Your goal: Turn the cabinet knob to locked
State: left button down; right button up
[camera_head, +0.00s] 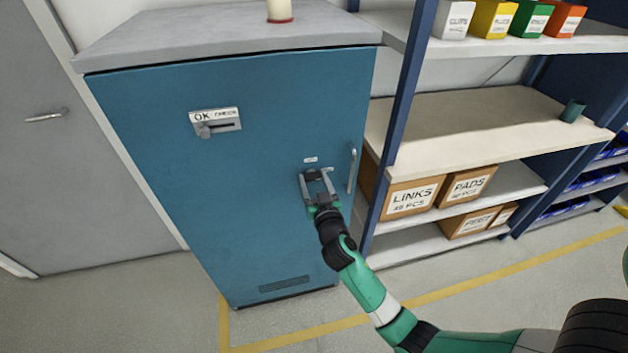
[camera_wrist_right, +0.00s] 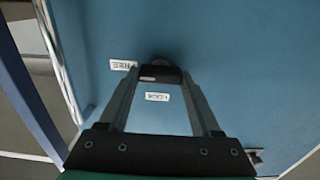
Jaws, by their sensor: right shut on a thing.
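The blue cabinet (camera_head: 240,170) stands against the wall with its door closed. The dark knob (camera_wrist_right: 161,72) is on the door, below a small white label (camera_head: 310,160) and left of the vertical door handle (camera_head: 352,170). My right gripper (camera_head: 315,173) is at the door, shut on the knob. In the right wrist view, the right gripper (camera_wrist_right: 163,77) has its fingertips on either side of the knob. A label that seems to read FREE (camera_wrist_right: 123,65) and one like LOCK (camera_wrist_right: 157,97) lie close by. The fingers partly hide the knob, so its exact angle is unclear. My left gripper is not in view.
An "OK CHECK" plate with a lever (camera_head: 216,122) is higher on the door. A shelf rack (camera_head: 400,110) with boxes stands close on the right. A grey door (camera_head: 75,130) is at the left. The floor in front is clear, with a yellow line (camera_head: 285,338).

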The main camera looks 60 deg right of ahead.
jog(key=shift+n, duration=0.3)
jog(key=n, duration=0.3)
jog(key=n+p, duration=0.1)
jog(key=n, duration=0.3)
jog(key=shift+w+a+n, duration=0.1)
jog(key=shift+n, duration=0.3)
jog(key=n+p, duration=0.1)
jog(key=n, duration=0.4)
jog(key=shift+p, duration=0.3)
jog(key=shift+f+n+p, duration=0.15)
jog(key=shift+n+p, duration=0.35)
jog(key=shift+n, duration=1.7)
jog(key=o, duration=1.4)
